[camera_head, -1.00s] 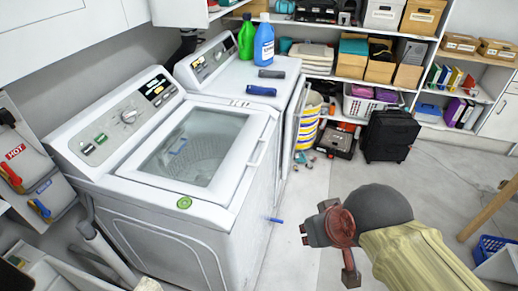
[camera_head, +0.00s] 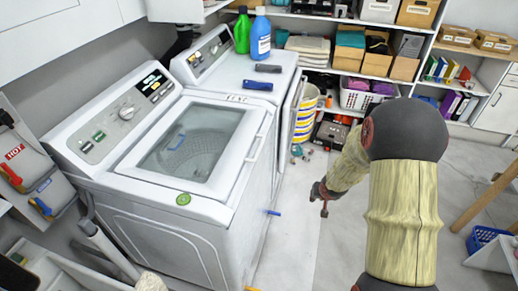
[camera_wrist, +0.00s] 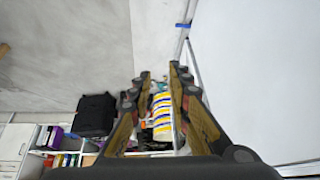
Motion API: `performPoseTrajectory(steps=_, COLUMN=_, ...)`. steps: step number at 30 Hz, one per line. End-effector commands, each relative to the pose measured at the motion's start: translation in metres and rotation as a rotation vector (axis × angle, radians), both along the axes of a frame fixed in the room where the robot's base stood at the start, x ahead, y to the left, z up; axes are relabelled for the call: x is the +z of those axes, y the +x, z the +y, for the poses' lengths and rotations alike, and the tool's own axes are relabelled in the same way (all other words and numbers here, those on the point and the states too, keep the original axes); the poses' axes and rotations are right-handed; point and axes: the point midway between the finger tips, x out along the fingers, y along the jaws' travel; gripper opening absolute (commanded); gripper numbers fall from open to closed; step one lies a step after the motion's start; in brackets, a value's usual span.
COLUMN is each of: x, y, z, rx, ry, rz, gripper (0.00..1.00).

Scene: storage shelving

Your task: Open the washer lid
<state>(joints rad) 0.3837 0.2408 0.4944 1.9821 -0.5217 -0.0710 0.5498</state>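The white washer (camera_head: 160,215) stands at the left with its control panel at the back. Its lid (camera_head: 196,143), a white frame around a clear window, lies closed on top, and the drum shows through the glass. A white handle bar (camera_head: 256,140) runs along the lid's right edge. My gripper (camera_head: 322,197) is in front of the washer, to the right of it and apart from it, low over the floor. In the wrist view its two fingers (camera_wrist: 161,76) stand apart with nothing between them. A large pale surface fills the right of that view.
A second white machine (camera_head: 225,75) stands behind, its front door (camera_head: 291,115) swung out. Green (camera_head: 243,32) and blue (camera_head: 261,38) bottles stand on it. A striped bucket (camera_head: 306,112) and shelves are at the back. The floor (camera_head: 345,235) around my arm is mostly clear.

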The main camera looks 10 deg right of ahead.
Motion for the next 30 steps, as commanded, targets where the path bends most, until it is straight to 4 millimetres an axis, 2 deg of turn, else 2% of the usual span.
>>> performPoseTrajectory(steps=1, x=-0.020, y=0.016, z=0.000, rx=-0.016, ry=0.045, rz=-0.059, gripper=0.19)
performPoseTrajectory(steps=4, x=-0.043, y=0.051, z=0.009, rx=-0.039, ry=0.161, rz=-0.201, gripper=0.19)
performPoseTrajectory(steps=8, x=-0.054, y=0.088, z=0.036, rx=-0.059, ry=0.368, rz=-0.379, gripper=0.19)
performPoseTrajectory(steps=10, x=-0.049, y=0.104, z=0.055, rx=-0.061, ry=0.501, rz=-0.470, gripper=0.19)
performPoseTrajectory(steps=14, x=-0.015, y=0.127, z=0.095, rx=-0.042, ry=0.789, rz=-0.614, gripper=0.19)
performPoseTrajectory(steps=16, x=0.019, y=0.135, z=0.114, rx=-0.019, ry=0.956, rz=-0.678, gripper=0.19)
performPoseTrajectory(steps=19, x=0.070, y=0.137, z=0.134, rx=0.018, ry=1.184, rz=-0.732, gripper=0.19)
performPoseTrajectory(steps=22, x=0.105, y=0.128, z=0.147, rx=0.031, ry=1.384, rz=-0.735, gripper=0.19)
performPoseTrajectory(steps=25, x=0.125, y=0.122, z=0.151, rx=0.017, ry=1.516, rz=-0.723, gripper=0.19)
performPoseTrajectory(steps=30, x=0.129, y=0.125, z=0.154, rx=-0.014, ry=1.569, rz=-0.695, gripper=0.19)
